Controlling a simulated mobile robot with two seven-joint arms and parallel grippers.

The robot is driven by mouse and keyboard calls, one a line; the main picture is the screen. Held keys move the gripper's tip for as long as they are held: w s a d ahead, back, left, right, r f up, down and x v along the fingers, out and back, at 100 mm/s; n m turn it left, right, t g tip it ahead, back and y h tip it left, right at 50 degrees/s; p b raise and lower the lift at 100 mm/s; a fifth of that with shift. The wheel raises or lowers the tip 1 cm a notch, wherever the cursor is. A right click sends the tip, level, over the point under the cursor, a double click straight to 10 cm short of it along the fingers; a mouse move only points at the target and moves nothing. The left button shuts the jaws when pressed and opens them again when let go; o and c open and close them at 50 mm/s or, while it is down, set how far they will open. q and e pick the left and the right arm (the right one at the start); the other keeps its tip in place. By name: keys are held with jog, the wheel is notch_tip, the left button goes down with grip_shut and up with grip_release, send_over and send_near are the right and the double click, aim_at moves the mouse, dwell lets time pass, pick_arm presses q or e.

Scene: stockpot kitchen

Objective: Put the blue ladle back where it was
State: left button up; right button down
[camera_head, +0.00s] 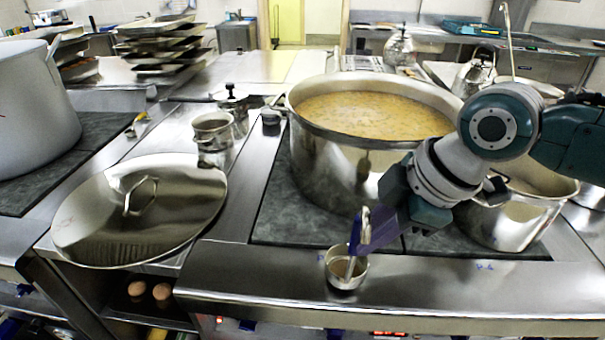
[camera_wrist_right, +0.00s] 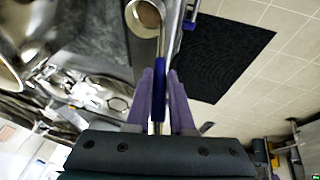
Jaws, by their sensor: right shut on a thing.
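My right gripper (camera_head: 362,236) comes in from the right, in front of the large stockpot (camera_head: 330,165), and points down and to the left. Its purple fingers are shut on the blue handle (camera_head: 355,230) of the ladle. The metal ladle bowl (camera_head: 346,270) hangs below, over the counter's front ledge, with something brownish inside. I cannot tell whether it touches the ledge. The right wrist view shows the blue handle (camera_wrist_right: 159,82) between the fingers (camera_wrist_right: 160,72) and the bowl (camera_wrist_right: 146,16) beyond. My left gripper is not in view.
The stockpot holds yellow-brown soup. A smaller pot (camera_head: 515,215) stands to its right, partly behind my arm. A large lid (camera_head: 140,210) lies on the left counter, near a small metal container (camera_head: 213,135). Another big pot (camera_head: 35,110) stands far left. The front ledge (camera_head: 450,290) is mostly clear.

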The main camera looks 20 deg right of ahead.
jog(key=shift+f, duration=0.9)
jog(key=shift+f, duration=0.2)
jog(key=c, duration=0.8)
grip_release()
